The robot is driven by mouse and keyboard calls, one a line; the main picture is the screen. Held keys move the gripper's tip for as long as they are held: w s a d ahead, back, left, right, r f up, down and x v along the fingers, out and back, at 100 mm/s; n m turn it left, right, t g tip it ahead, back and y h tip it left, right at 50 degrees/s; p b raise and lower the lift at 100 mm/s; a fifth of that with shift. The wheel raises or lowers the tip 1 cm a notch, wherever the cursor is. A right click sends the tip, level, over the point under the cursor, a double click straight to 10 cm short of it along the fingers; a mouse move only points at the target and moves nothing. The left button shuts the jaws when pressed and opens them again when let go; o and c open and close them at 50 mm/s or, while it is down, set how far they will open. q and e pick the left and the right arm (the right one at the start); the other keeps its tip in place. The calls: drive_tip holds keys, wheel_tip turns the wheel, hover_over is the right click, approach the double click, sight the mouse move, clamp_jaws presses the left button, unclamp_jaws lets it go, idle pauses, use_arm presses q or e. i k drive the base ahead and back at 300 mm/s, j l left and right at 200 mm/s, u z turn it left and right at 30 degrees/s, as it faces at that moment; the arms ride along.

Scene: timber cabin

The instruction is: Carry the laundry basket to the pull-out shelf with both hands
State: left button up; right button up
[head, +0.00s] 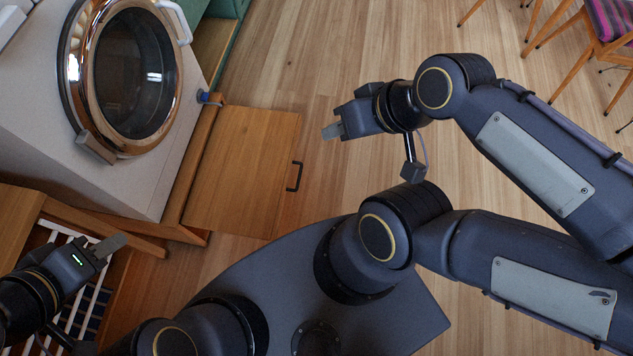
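The pull-out shelf (245,170) is a flat wooden board with a dark handle, extended from under the washing machine; its top looks bare. No laundry basket can be made out for certain. A white slatted thing (72,318) with dark gaps shows at the lower left, partly behind my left gripper; I cannot tell whether it is the basket. My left gripper (112,244) is over its upper edge, contact unclear. My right gripper (333,131) is to the right of the shelf, apart from it, with nothing visible in it. Each gripper's fingers overlap, so their opening is unclear.
The washing machine (190,100), with a round copper-rimmed door (130,75), stands at the upper left. A wooden frame (100,226) runs below it. A chair with a striped seat (612,18) is at the upper right. The plank floor (310,60) between is clear.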

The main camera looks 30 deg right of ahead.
sight(257, 181)
drive_tip(key=k+l+z, duration=0.3)
drive_tip(key=k+u, duration=0.15)
drive_tip(key=u, duration=2.1)
drive_tip(key=i+j+z, duration=0.1)
drive_tip(key=i, duration=0.35)
drive_tip(key=i+j+z, duration=0.1)
drive_tip(key=i+j, duration=0.15)
drive_tip(key=i, duration=0.15)
drive_tip(key=i+j+z, duration=0.1)
drive_tip(key=i, duration=0.35)
drive_tip(key=i+j+z, duration=0.1)
drive_tip(key=i+j, duration=0.25)
drive_tip(key=i, duration=0.05)
